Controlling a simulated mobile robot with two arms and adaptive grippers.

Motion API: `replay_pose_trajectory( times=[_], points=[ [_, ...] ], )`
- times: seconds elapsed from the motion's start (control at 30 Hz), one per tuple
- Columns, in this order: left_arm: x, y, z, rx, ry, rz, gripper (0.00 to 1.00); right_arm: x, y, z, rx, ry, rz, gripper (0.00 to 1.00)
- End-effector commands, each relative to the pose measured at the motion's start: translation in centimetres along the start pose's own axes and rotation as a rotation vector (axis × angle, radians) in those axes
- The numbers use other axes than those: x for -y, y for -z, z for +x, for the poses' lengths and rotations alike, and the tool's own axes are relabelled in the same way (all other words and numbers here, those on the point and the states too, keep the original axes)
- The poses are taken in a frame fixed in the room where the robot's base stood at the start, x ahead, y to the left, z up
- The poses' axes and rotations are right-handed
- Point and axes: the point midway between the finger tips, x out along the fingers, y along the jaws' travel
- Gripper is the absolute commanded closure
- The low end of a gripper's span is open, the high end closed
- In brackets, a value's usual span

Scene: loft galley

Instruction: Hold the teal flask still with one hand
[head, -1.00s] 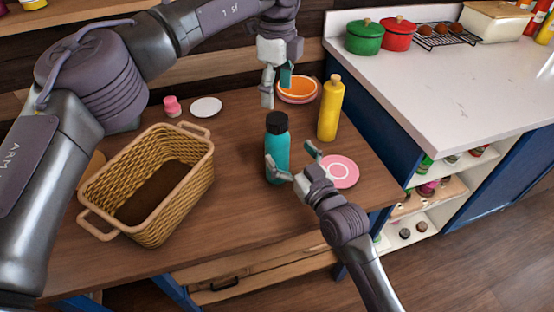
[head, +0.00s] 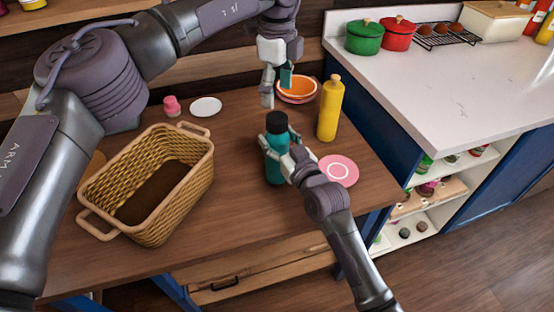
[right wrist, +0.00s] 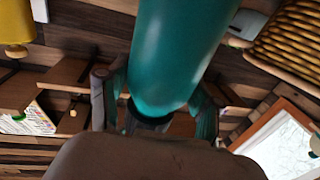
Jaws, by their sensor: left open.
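The teal flask (head: 275,170) stands upright on the wooden table and has a black cap. My right gripper (head: 281,150) is at its upper body, with a finger on each side, shut on it. In the right wrist view the flask (right wrist: 180,50) fills the middle, and the fingers flank it closely. The finger contact itself is partly hidden. My left gripper (head: 276,90) is open and empty, above the table behind the flask, near an orange bowl.
A wicker basket (head: 190,190) stands left of the flask. A yellow bottle (head: 329,110) and a pink plate (head: 340,170) are close on its right. The orange bowl (head: 298,92), a white saucer (head: 206,107) and a small pink item (head: 171,106) are farther back.

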Motion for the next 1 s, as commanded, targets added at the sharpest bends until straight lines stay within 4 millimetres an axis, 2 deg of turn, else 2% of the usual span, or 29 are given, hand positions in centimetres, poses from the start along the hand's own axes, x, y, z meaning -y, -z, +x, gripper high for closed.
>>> replay_pose_trajectory(
  times=[0.03, 0.3, 0.33, 0.47, 0.57, 0.67, 1.0],
  points=[
    [0.00, 0.00, 0.00, 0.000, 0.000, 0.000, 0.26, -0.01, -0.01, -0.01, 0.000, 0.000, 0.000, 0.52],
    [0.00, 0.00, 0.00, 0.000, 0.000, 0.000, 0.26, -0.02, -0.02, -0.02, 0.000, 0.000, 0.000, 0.97],
    [0.00, 0.00, 0.00, 0.000, 0.000, 0.000, 0.26, -0.02, -0.02, -0.02, 0.000, 0.000, 0.000, 1.00],
    [0.00, 0.00, 0.00, 0.000, 0.000, 0.034, 0.26, -0.02, -0.02, -0.02, 0.000, 0.000, 0.000, 1.00],
    [0.00, 0.00, -0.01, 0.000, 0.000, 0.138, 0.26, -0.02, -0.02, -0.02, 0.000, 0.000, 0.000, 1.00],
    [0.00, 0.00, -0.01, 0.000, 0.000, 0.325, 0.26, -0.03, -0.02, -0.02, 0.000, 0.000, 0.000, 1.00],
    [0.02, 0.00, -0.03, 0.001, 0.000, 1.167, 0.26, -0.03, -0.03, -0.02, 0.001, 0.000, 0.000, 1.00]
  ],
)
